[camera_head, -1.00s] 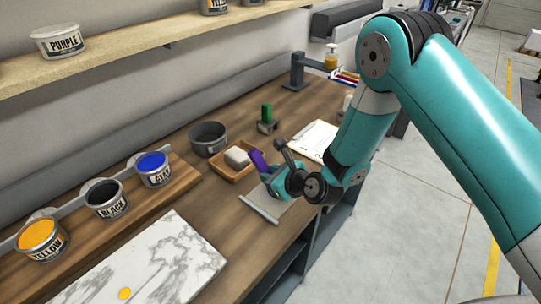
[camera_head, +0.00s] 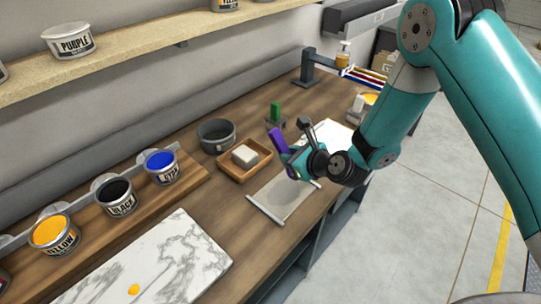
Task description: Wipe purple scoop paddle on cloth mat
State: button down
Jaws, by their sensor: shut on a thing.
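My gripper (camera_head: 299,165) is shut on the purple scoop paddle (camera_head: 277,142). The paddle is tilted, with its purple end pointing up and to the left. The gripper is above the far right end of the cloth mat (camera_head: 280,197), a light grey sheet with a pale bar along its near left edge. Part of the mat is hidden by the gripper. I cannot tell whether the paddle touches the mat.
A wooden tray (camera_head: 233,172) holding a white block (camera_head: 245,157) and a dark round pot (camera_head: 216,136) stand left of the mat. A green-topped object (camera_head: 275,111) and a clipboard (camera_head: 333,134) lie beyond. A marble slab (camera_head: 150,262) with a yellow blob is at the front left.

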aim_at(286, 146)
jog(key=shift+r+p, duration=1.15)
jog(key=shift+r, duration=0.55)
jog(key=shift+f, duration=0.1)
